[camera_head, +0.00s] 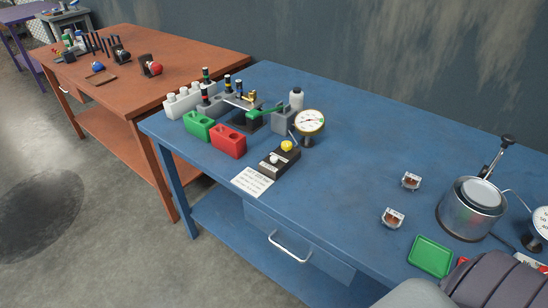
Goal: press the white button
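A small dark control box (279,162) sits near the front edge of the blue table (355,150), left of its middle. A white button (274,159) is on the nearer part of its top. A yellow button (287,146) is on the farther part. Nothing touches the box from above. A printed white card (252,181) lies just in front of it, at the table edge. Neither of my grippers shows; only a grey part that looks like my arm is at the bottom right, well away from the box.
A metal canister (471,208), a green tray (430,256) and two small parts are at the right. The table between is clear.

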